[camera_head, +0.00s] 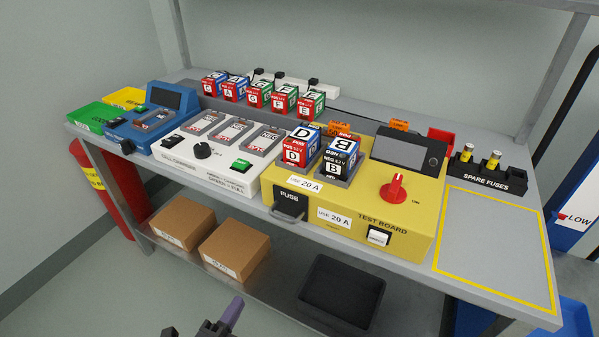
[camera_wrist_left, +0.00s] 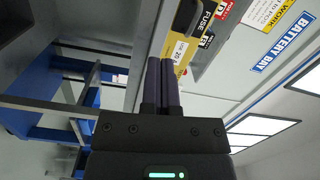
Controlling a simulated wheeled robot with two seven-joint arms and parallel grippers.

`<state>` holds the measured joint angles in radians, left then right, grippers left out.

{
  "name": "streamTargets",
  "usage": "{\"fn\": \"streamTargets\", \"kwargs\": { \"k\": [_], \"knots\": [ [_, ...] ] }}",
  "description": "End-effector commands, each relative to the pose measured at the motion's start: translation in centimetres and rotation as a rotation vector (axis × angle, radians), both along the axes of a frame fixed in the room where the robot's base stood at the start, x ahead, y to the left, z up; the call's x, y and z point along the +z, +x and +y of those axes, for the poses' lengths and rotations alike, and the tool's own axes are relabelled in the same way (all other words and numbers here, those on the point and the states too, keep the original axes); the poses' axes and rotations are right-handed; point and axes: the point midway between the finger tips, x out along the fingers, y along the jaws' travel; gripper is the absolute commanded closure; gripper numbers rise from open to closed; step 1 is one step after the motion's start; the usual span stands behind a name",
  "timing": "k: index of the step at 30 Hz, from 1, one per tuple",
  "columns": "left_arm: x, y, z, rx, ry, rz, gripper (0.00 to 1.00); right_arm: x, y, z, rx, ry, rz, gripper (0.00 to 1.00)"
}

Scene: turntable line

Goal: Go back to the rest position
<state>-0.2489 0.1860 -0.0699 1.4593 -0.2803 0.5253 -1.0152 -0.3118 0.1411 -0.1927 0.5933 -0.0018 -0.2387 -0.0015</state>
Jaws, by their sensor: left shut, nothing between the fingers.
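My left gripper (camera_head: 235,304) shows at the bottom edge of the head view, in front of the bench and low, apart from everything on it. In the left wrist view its two dark purple fingers (camera_wrist_left: 162,66) lie together, with nothing between them. Most of the left arm is out of view. My right gripper shows in neither view.
The bench holds a yellow test board (camera_head: 345,218) with batteries D and B, a white charger (camera_head: 222,158), a blue tester (camera_head: 152,118) and a spare fuses block (camera_head: 490,173). Cardboard boxes (camera_head: 235,249) and a black bin (camera_head: 341,291) sit on the lower shelf.

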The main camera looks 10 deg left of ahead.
Motion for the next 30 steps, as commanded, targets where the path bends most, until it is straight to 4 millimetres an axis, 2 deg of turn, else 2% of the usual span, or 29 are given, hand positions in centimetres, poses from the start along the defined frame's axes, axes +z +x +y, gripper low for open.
{"fn": "streamTargets", "kwargs": {
  "k": [2,3,4,5,6,7,8,9,12,15,17,19,30],
  "knots": [
    [-6.1,-2.5,0.9,0.079,-0.138,0.281,1.0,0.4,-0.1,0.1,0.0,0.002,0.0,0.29],
    [-9.8,-4.7,1.6,0.147,-0.226,0.452,1.0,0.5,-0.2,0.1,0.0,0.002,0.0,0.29],
    [-12.3,-6.7,2.0,0.206,-0.289,0.578,1.0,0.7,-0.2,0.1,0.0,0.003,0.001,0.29],
    [-14.7,-8.9,2.4,0.272,-0.347,0.697,1.0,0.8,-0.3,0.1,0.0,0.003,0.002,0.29],
    [-17.5,-12.1,3.0,0.37,-0.419,0.848,1.0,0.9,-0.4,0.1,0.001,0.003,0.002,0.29],
    [-19.3,-14.7,3.4,0.449,-0.468,0.953,1.0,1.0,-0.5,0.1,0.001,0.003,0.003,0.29],
    [-20.8,-17.4,3.7,0.531,-0.51,1.051,1.0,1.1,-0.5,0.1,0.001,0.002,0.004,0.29],
    [-22.4,-20.9,4.2,0.643,-0.557,1.166,1.0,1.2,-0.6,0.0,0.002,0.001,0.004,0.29],
    [-24.4,-28.5,5.1,0.905,-0.631,1.374,1.0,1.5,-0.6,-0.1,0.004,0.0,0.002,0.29],
    [-24.9,-33.5,5.7,1.092,-0.659,1.484,1.0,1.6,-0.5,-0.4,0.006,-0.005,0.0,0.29],
    [-24.9,-35.1,5.8,1.157,-0.664,1.514,1.0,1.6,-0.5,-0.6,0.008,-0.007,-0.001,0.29],
    [-24.9,-35.9,5.9,1.19,-0.667,1.529,1.0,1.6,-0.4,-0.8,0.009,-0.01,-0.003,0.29],
    [-24.9,-35.9,5.9,1.19,-0.667,1.528,1.0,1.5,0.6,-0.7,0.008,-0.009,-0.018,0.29]
  ]
}}
